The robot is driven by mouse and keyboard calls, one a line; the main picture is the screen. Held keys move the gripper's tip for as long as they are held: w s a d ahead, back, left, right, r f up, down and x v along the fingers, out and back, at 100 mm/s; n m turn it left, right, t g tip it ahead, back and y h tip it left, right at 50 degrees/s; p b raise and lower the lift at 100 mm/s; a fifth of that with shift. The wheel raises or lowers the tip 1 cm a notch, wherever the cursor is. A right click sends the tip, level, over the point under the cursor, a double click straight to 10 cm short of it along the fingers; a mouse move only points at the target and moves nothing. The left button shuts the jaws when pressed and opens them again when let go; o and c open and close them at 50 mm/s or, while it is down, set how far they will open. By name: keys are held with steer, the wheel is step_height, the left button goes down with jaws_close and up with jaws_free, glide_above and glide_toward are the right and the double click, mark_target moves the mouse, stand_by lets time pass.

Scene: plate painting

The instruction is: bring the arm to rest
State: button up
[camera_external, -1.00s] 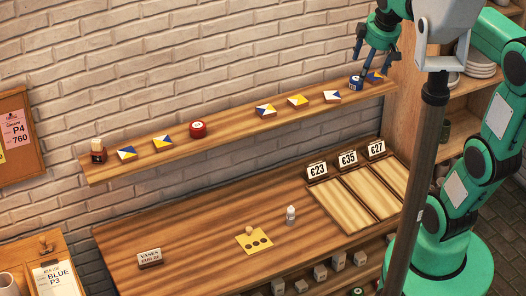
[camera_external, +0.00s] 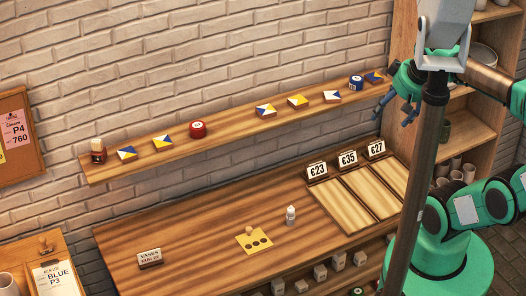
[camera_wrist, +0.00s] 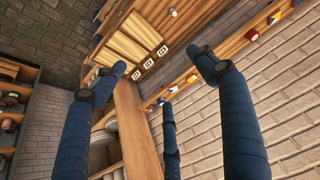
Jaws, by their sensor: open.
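My gripper (camera_external: 402,104) hangs to the right of the wall shelf's right end in the external view, in front of the tall shelving. Its dark blue fingers are spread and nothing is between them. In the wrist view my gripper (camera_wrist: 158,62) also shows spread, empty fingers. The arm is bent, with part of it hidden behind the dark pole. A blue jar (camera_external: 356,83) stands upright on the wall shelf (camera_external: 230,134), left of the gripper and apart from it.
The wall shelf also holds several painted tiles (camera_external: 265,111), a red jar (camera_external: 198,129) and a dark red bottle (camera_external: 97,151). Below, the counter (camera_external: 200,235) carries price signs (camera_external: 347,159), a white bottle (camera_external: 291,215) and a yellow card (camera_external: 254,241). Tall shelving (camera_external: 465,120) stands close behind the gripper.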

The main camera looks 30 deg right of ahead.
step_height(320, 180, down, 18)
steer(key=b, duration=1.8)
